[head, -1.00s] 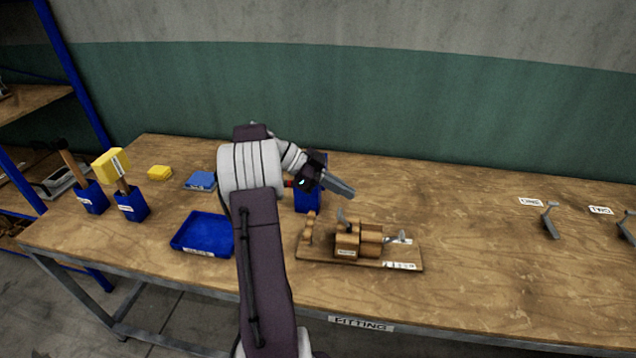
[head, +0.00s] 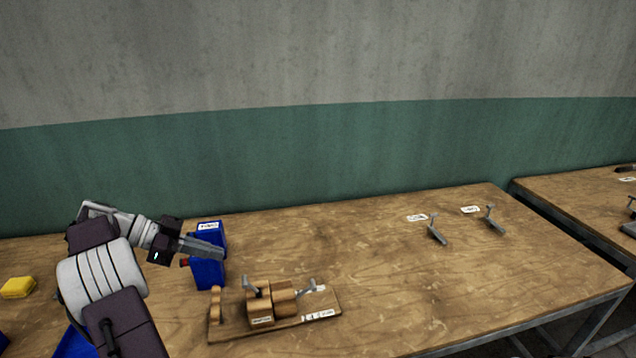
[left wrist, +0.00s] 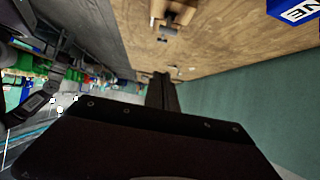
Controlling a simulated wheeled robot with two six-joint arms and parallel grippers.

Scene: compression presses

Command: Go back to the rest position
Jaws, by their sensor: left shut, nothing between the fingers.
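My left gripper (head: 208,247) is shut and empty in the head view. It is raised above the wooden table, in front of a blue box (head: 210,272) and up and to the left of a wooden press fixture (head: 275,305). In the left wrist view, my shut fingers (left wrist: 161,88) point out over the table and floor edge. The fixture (left wrist: 173,14) shows at the top there, and a blue labelled box (left wrist: 296,10) at the top right. My right gripper is in neither view.
A yellow block (head: 17,288) lies at the left, and part of a blue tray (head: 75,343) shows behind my arm. Two grey metal levers (head: 437,235) (head: 495,225) with white labels stand at the table's right. A second table (head: 580,195) is at the far right. The middle is clear.

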